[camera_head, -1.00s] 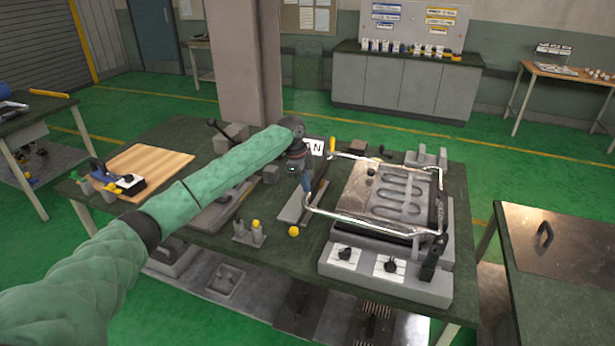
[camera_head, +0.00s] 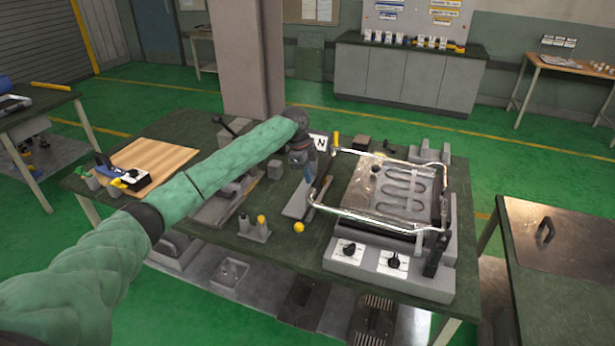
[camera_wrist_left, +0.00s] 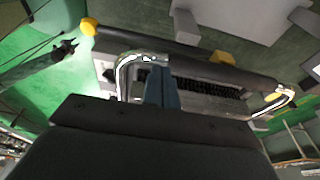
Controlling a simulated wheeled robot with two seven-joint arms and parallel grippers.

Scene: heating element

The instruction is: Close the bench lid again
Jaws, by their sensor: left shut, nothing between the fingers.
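The grey bench unit (camera_head: 388,262) with two black knobs stands at the right of the green table. Its top plate carries a serpentine heating element (camera_head: 408,190). A bright chrome frame (camera_head: 375,220) runs around the plate, with a dark bar on its left side. I cannot tell how far the lid stands open. My left gripper (camera_head: 309,187) is shut and empty at the frame's left side, close to the dark bar. In the left wrist view its blue-grey fingers (camera_wrist_left: 162,88) overlap the dark bar (camera_wrist_left: 200,58); contact is unclear. My right gripper is out of view.
A yellow ball (camera_head: 299,227) and a small peg stand (camera_head: 254,230) are left of the unit. A wooden board (camera_head: 150,160) lies at the table's left end. Another bench (camera_head: 565,275) with a black handle stands at the right.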

